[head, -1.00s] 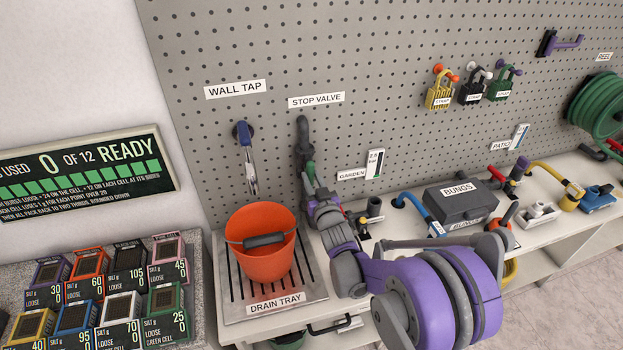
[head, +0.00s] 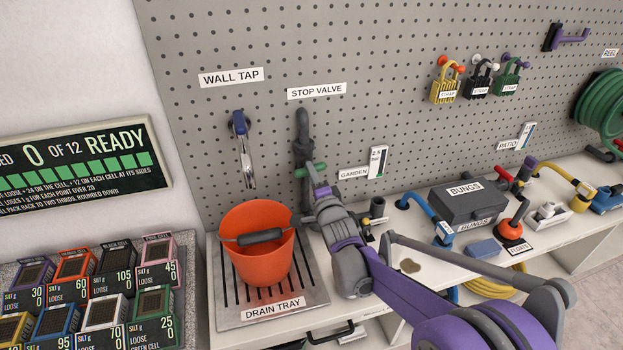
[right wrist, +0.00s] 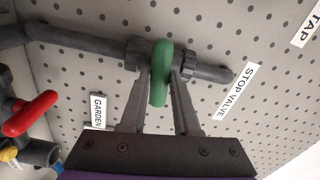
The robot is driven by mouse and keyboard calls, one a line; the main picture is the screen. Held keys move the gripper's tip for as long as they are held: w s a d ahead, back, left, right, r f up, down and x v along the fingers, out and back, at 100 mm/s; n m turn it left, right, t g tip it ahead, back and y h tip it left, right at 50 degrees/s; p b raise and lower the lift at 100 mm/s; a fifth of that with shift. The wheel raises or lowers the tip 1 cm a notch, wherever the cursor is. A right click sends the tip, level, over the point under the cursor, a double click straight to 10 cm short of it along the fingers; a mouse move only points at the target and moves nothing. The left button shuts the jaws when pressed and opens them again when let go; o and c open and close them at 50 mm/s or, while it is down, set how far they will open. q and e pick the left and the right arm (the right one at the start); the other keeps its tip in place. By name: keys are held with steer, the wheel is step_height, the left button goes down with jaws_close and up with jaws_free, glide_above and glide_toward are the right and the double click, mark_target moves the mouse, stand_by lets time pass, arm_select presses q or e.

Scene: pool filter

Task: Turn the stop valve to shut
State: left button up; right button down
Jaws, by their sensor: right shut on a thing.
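The stop valve is a grey vertical pipe (head: 302,130) on the pegboard below its STOP VALVE label (head: 317,91). Its green handle (head: 300,172) lies across the pipe in the head view. In the right wrist view the green handle (right wrist: 161,70) also stands crosswise to the grey pipe (right wrist: 208,72). My right gripper (head: 314,178) reaches the handle from the front. Its two fingers (right wrist: 161,88) are shut on the handle, one on each side. My left gripper is not in view.
An orange bucket (head: 258,262) stands on the drain tray (head: 226,312), left of my right arm. The wall tap (head: 242,140) hangs above it. The bungs box (head: 468,205) and a blue sponge (head: 483,249) are to the right.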

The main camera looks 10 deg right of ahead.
steer(key=shift+f+m, duration=0.15)
steer(key=shift+m, duration=0.55)
steer(key=c, duration=0.8)
jaws_free()
steer(key=shift+s, duration=0.1)
steer(key=shift+s+d, duration=0.1)
steer(key=shift+s, duration=2.85)
steer(key=s+f+n+g+p, duration=0.3)
steer(key=s+n+g, duration=0.3)
steer(key=s, duration=1.1)
steer(key=s+f+n+g+p, duration=0.3)
steer(key=s+n+g, duration=0.3)
steer(key=s+n, duration=0.5)
steer(key=s+f, duration=0.1)
steer(key=s, duration=0.4)
steer(key=shift+s+g+h+p, duration=0.3)
steer(key=shift+s, duration=0.1)
